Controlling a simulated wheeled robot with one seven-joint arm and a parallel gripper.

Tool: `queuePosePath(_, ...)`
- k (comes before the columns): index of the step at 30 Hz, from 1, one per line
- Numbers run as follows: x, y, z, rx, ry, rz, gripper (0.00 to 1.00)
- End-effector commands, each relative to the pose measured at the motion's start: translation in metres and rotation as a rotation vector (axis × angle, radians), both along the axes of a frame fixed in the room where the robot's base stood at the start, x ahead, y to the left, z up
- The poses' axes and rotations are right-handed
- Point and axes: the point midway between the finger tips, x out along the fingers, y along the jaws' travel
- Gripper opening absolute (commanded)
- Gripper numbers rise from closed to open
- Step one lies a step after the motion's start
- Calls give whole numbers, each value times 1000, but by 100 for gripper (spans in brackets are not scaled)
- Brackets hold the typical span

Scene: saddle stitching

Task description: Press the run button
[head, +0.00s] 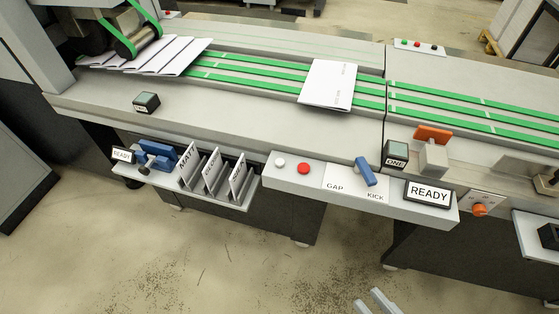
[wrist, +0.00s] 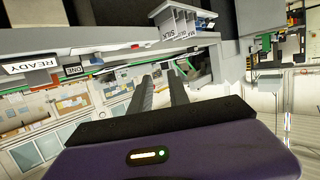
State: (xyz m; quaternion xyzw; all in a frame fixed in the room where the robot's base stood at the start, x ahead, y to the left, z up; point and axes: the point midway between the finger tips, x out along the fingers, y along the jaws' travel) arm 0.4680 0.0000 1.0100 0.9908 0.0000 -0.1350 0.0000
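No label reading "run" is legible. On the grey front panel (head: 242,181) in the head view sit a white button (head: 280,162) and a red button (head: 303,168), left of a blue lever (head: 365,172) with GAP and KICK markings. A green button (head: 404,42), a red one (head: 417,44) and a dark one (head: 434,47) sit on the far rail. My gripper (head: 375,302) shows at the bottom edge, in front of and below the panel, apart from all buttons. In the wrist view its two fingers (wrist: 160,83) are spread, with nothing between them.
A READY sign (head: 429,193) stands at the panel's right end. A rack of labelled cards (head: 213,172) hangs at left. An orange-topped lever (head: 433,145) and an orange knob (head: 480,209) are at right. Green belts carry a white booklet (head: 328,83). Open floor lies before the machine.

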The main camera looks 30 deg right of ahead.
Motion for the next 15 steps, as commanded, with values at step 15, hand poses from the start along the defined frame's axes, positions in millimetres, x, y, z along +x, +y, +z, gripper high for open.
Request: queuePosePath(15, 0, 0, 0, 0, 0, 0, 0)
